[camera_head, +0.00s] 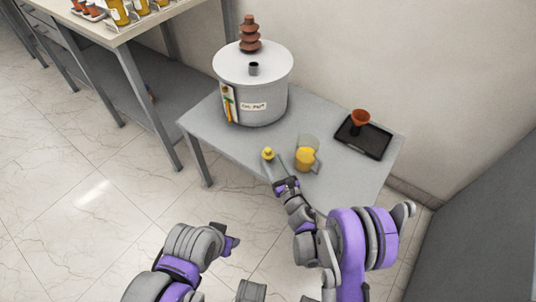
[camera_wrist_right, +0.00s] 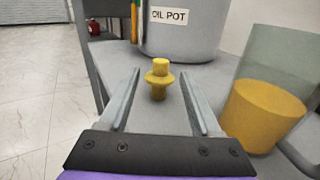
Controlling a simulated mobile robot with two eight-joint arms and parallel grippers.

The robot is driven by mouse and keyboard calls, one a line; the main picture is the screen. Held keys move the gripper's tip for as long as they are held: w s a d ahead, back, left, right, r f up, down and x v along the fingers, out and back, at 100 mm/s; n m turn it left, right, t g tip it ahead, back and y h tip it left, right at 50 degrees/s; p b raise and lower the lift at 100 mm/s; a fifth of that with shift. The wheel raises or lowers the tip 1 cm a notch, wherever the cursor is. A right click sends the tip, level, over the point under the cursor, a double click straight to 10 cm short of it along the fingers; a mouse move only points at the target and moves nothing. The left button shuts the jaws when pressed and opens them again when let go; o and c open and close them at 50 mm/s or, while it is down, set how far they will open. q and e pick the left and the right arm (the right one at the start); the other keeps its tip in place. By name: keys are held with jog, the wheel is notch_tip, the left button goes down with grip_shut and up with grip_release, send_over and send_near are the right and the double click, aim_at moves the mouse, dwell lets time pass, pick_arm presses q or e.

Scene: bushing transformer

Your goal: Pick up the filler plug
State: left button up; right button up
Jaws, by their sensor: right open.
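The filler plug (camera_head: 268,154) is a small yellow flanged piece standing upright on the grey table, in front of the oil pot. It also shows in the right wrist view (camera_wrist_right: 159,78), centred between the two fingers and just beyond or near their tips. My right gripper (camera_head: 272,166) is open, with its fingers (camera_wrist_right: 158,86) on either side of the plug's line; I cannot tell whether they touch it. The oil pot (camera_head: 255,85) is a grey cylinder with a white label and a brown ribbed bushing on top. My left gripper (camera_head: 236,243) is off the table at lower left; its jaws cannot be made out.
A clear jug with yellow liquid (camera_head: 306,159) stands close to the right of the plug. A black tray (camera_head: 377,142) with an orange funnel (camera_head: 360,121) lies at the table's right. A shelf bench (camera_head: 125,29) with bottles stands at upper left.

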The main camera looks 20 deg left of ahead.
aim_at(269, 154)
jog(key=shift+b+x, duration=0.35)
jog(key=shift+x, duration=2.4)
jog(key=shift+d+f, duration=0.1)
grip_shut()
